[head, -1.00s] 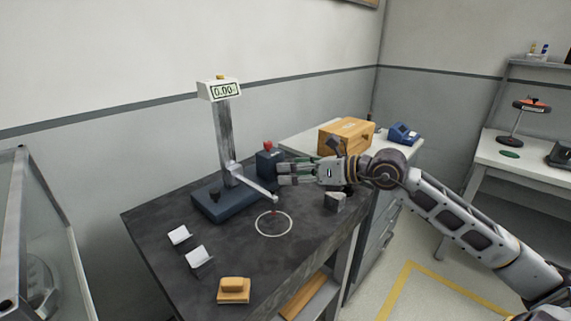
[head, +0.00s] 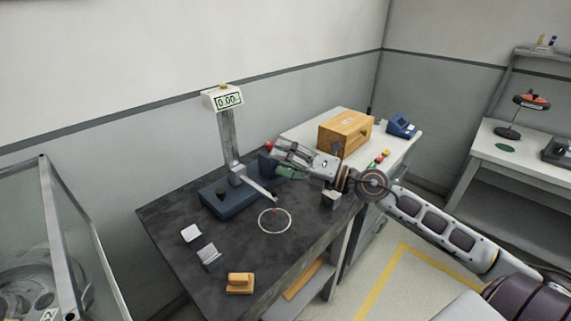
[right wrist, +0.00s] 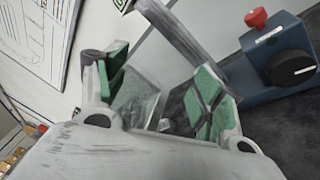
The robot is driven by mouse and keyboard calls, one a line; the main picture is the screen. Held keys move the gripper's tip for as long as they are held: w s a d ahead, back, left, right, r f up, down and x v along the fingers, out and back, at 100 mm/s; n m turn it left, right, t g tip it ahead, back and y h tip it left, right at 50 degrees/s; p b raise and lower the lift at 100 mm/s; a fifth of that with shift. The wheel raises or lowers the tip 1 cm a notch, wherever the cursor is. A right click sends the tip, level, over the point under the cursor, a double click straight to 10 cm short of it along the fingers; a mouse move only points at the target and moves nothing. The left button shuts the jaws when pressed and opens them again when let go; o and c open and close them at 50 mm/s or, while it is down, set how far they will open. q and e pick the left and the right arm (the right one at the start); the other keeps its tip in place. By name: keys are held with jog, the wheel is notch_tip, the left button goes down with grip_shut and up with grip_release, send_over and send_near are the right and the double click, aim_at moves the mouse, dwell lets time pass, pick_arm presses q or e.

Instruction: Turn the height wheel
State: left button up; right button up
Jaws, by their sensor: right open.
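A height gauge has a grey column (head: 231,135), a readout showing 0.00 (head: 223,98), a dark blue base (head: 215,204) and a small side arm. A small black knob (head: 219,190) sits on the base. Beside it stands a dark blue box with a red top knob (head: 269,146). In the right wrist view this box has a black dial with a white line (right wrist: 294,66). I cannot tell which knob is the height wheel. My right gripper (head: 277,160) is open, with green pads, in front of the box. The wrist view shows nothing between its fingers (right wrist: 164,88). My left gripper is not in view.
The dark table (head: 180,265) carries a white ring (head: 275,221), two small light stands (head: 208,255), a tan block (head: 240,284) and a grey block (head: 331,200). A wooden box (head: 345,134) stands on the side bench. The table's front middle is mostly clear.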

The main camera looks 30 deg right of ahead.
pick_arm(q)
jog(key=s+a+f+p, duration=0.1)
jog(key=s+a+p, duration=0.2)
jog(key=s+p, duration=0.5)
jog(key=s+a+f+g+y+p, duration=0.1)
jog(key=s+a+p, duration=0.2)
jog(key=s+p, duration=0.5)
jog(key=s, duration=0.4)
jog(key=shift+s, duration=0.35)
pick_arm(e)
jog(key=s+d+f+m+h, duration=0.1)
jog(key=d+f+m+h, duration=0.2)
jog(key=m, duration=0.8)
jog(key=s+d+f+m+h, duration=0.1)
jog(key=d+f+m+h, duration=0.3)
jog(key=m, duration=0.7)
jog(key=f+h, duration=0.2)
jog(key=h, duration=0.1)
jog(key=shift+s+d+h, duration=0.15)
jog(key=shift+h, duration=0.25)
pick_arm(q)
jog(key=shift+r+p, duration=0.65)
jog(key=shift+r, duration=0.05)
pick_arm(e)
jog(key=shift+r+x, duration=0.1)
jog(key=shift+x, duration=3.35)
jog(key=shift+r+x, duration=0.15)
jog(key=shift+x, duration=3.25)
